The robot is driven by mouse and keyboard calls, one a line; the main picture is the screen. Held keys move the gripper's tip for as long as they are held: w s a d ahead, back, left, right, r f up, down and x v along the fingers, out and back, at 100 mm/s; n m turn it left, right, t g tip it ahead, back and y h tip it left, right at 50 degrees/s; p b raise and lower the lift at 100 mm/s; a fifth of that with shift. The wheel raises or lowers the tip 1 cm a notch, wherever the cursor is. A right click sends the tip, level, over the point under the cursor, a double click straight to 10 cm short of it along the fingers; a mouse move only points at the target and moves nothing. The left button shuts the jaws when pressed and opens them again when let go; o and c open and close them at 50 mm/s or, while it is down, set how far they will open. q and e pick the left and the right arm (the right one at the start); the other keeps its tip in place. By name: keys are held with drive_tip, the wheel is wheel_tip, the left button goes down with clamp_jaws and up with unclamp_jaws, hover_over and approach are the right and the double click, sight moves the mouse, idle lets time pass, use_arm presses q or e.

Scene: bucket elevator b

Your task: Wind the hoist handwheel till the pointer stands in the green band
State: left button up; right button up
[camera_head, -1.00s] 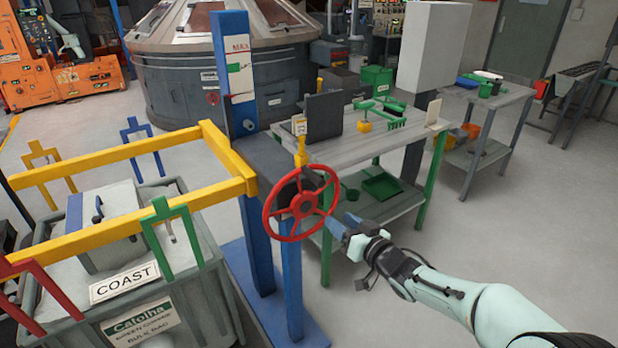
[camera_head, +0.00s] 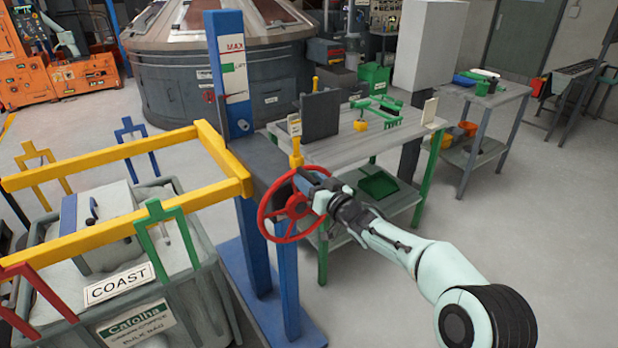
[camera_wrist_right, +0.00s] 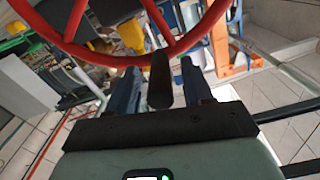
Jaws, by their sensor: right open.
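The red handwheel (camera_head: 263,212) stands on the blue hoist post; its rim and spokes also cross the top of the right wrist view (camera_wrist_right: 120,60). My right gripper (camera_head: 308,179) is at the wheel's upper right rim. In the right wrist view its two fingers are apart, with a dark handle (camera_wrist_right: 160,82) of the wheel between them; I see gaps on both sides. The white scale plate (camera_head: 235,82) on the post has a MAX mark and a green band (camera_head: 228,68). The pointer is too small to make out for certain. My left gripper is out of view.
A yellow frame (camera_head: 110,160) and a grey bin labelled COAST stand left of the wheel. A grey-topped table (camera_head: 340,152) with green legs stands close behind it.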

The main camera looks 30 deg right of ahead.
drive_tip(key=shift+w, duration=0.5)
clamp_jaws()
drive_tip(key=shift+a, duration=0.1)
